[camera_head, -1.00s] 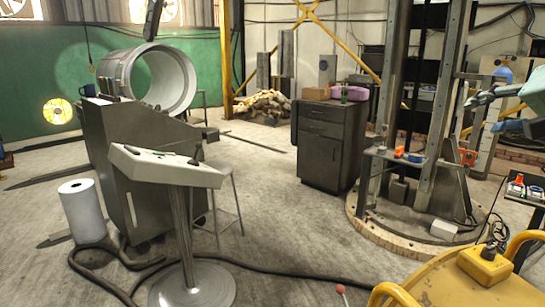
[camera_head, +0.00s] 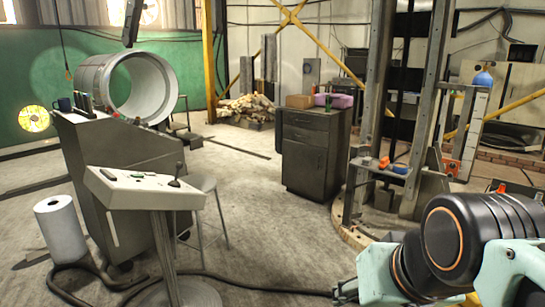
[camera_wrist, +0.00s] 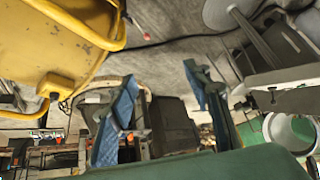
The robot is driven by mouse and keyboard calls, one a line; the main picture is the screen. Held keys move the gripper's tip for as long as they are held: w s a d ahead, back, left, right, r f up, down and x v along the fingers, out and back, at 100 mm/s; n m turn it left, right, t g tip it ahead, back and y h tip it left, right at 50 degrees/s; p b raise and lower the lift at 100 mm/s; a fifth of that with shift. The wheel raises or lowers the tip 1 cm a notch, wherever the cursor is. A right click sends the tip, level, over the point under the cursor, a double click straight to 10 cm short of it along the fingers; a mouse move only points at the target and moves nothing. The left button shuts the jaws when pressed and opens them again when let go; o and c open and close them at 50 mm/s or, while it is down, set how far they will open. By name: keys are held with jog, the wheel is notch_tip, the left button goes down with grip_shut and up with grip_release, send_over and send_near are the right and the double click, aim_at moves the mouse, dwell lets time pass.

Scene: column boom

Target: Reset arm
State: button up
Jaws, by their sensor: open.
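My gripper (camera_wrist: 162,100) shows in the wrist view as two blue fingers set wide apart. It is open, with nothing between the fingers. The wrist view appears upside down. In the head view my arm fills the lower right corner, with a thick black joint between pale green links. My fingertips cannot be made out there.
A white control console (camera_head: 145,190) stands front left beside a white roll (camera_head: 61,230). A dark cabinet (camera_head: 310,150) and a steel column frame (camera_head: 428,110) stand further back. A yellow cart (camera_wrist: 60,50) is close in the wrist view. Open floor lies mid-room.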

jog(key=s+f, duration=0.1)
jog(key=a+f+g, duration=0.1)
jog(key=f, duration=0.1)
jog(key=shift+s, duration=0.35)
jog(key=shift+n, duration=0.3)
notch_tip(320, 180, up, 14)
jog(key=p, duration=1.4)
